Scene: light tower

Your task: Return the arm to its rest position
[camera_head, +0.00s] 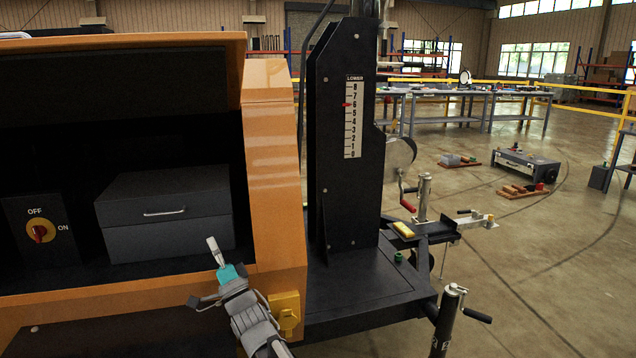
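My gripper (226,278) is at the lower middle, in front of the orange cabinet's (275,160) open compartment. Its grey arm comes up from the bottom edge. A teal block with a pale narrow tip (215,250) shows at its end, pointing up and left. A dark finger part sticks out to the left. I cannot tell whether the fingers are closed on the teal piece. The tip overlaps the grey drawer box (165,212) in the picture; contact cannot be judged.
A red rotary switch (40,232) marked OFF and ON sits in the compartment. A black mast plate (345,150) with a numbered scale stands right of the cabinet. A red-handled crank (407,203) and a jack (448,320) stick out nearby.

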